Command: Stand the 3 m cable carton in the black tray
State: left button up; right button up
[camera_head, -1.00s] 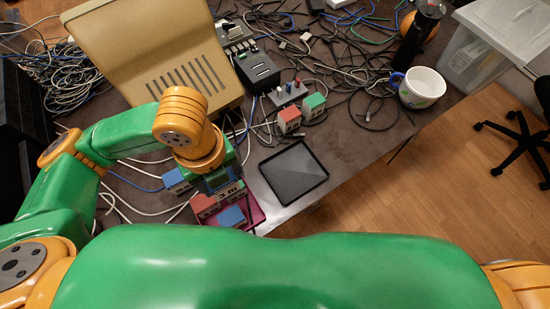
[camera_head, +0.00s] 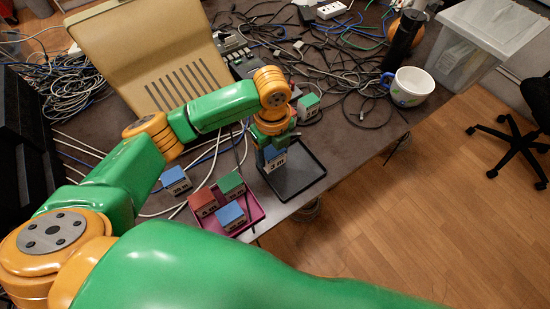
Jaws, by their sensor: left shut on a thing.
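The 3 m carton (camera_head: 275,162), blue with a pale "3 m" label, is upright in my left gripper (camera_head: 274,147), at the left part of the black tray (camera_head: 305,178). The gripper points down and is shut on the carton, covering its upper part. I cannot tell whether the carton's base touches the tray floor. The rest of the tray is empty. My right gripper is not in view.
A magenta tray (camera_head: 258,212) left of the black tray holds red (camera_head: 203,203), green (camera_head: 231,185) and blue (camera_head: 231,215) cartons. Another blue carton (camera_head: 176,181) stands beside it. A green carton (camera_head: 307,107) and a mug (camera_head: 411,87) are farther back. Cables cover much of the table.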

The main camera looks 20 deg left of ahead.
aim_at(273, 159)
pick_arm(q)
jog(key=f, duration=0.2)
jog(key=w+f, duration=0.1)
jog(key=shift+a+f, duration=0.2)
jog(key=shift+f, duration=0.2)
jog(key=shift+w+f, duration=0.1)
jog(key=shift+f, duration=0.35)
jog(key=shift+f, duration=0.15)
jog(key=o, duration=1.5)
jog(key=shift+c, duration=0.2)
notch_tip(273, 159, up, 12)
jog(key=shift+r, duration=0.25)
jog(key=shift+f, duration=0.1)
